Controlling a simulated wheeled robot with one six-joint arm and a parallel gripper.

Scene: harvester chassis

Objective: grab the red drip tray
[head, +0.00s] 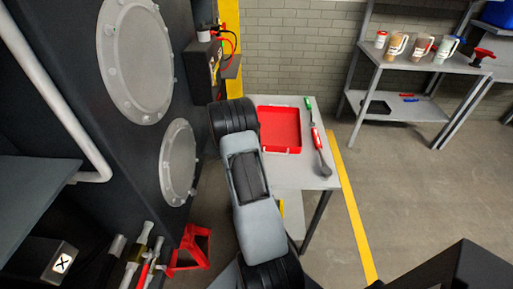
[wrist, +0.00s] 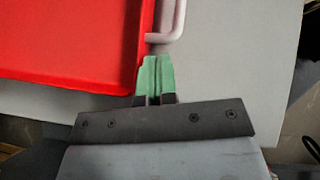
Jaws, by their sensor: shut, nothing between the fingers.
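The red drip tray (head: 281,128) lies flat on a light grey table, partly covered on its left by my arm in the head view. A pale handle sits at its near edge. In the wrist view the tray (wrist: 70,45) fills the upper left, and its white handle (wrist: 166,36) sticks out from its side. My gripper (wrist: 155,62) shows two green fingers, closed together and empty. The fingertips appear beside the tray's edge, just below the handle's near end. I cannot tell whether they touch the tray. In the head view my gripper is hidden behind my arm.
On the table (head: 305,178), a tool with a red grip (head: 316,139) and a green-tipped item (head: 308,103) lie right of the tray. A dark machine wall with round covers (head: 178,162) stands left. A shelf (head: 420,65) with bottles stands back right. The right-hand floor is clear.

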